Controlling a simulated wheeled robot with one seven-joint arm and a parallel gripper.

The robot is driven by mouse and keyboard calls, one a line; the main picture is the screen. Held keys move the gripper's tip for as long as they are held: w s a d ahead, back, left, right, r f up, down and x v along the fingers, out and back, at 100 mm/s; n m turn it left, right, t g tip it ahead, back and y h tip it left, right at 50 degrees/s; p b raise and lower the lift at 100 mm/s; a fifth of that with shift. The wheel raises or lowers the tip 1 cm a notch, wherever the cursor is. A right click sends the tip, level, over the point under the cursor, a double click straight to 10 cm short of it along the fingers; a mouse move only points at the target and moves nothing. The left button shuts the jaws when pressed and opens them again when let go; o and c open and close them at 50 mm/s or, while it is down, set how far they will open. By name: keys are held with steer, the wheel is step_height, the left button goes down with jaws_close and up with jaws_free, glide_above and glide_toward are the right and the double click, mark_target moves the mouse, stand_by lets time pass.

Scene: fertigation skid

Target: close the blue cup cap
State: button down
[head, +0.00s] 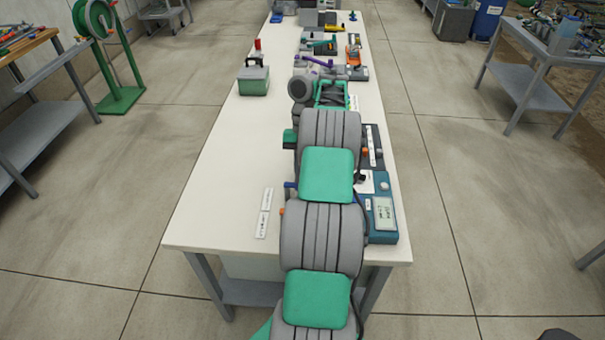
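My arm reaches along the white table (220,185) from the bottom of the head view and covers much of its middle. A small blue piece (290,185) shows at the arm's left edge; it may be part of the blue cup cap, but the arm hides the rest. I cannot tell whether the cap is open or closed. A small orange piece (282,211) shows just nearer, also mostly hidden. My gripper's fingers cannot be made out behind the arm links.
Two white labels (267,199) lie left of the arm. A teal meter with a display (384,213) stands close on its right. A green-and-grey box (253,80) stands farther back at left. Several tools (319,46) fill the far end. The table's left side is mostly clear.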

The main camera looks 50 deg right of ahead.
stand_by(0.4)
steer(key=c, duration=1.4)
jaws_free()
steer(key=shift+o, duration=0.2)
steer(key=p+v, duration=0.8)
steer(key=shift+p, duration=0.4)
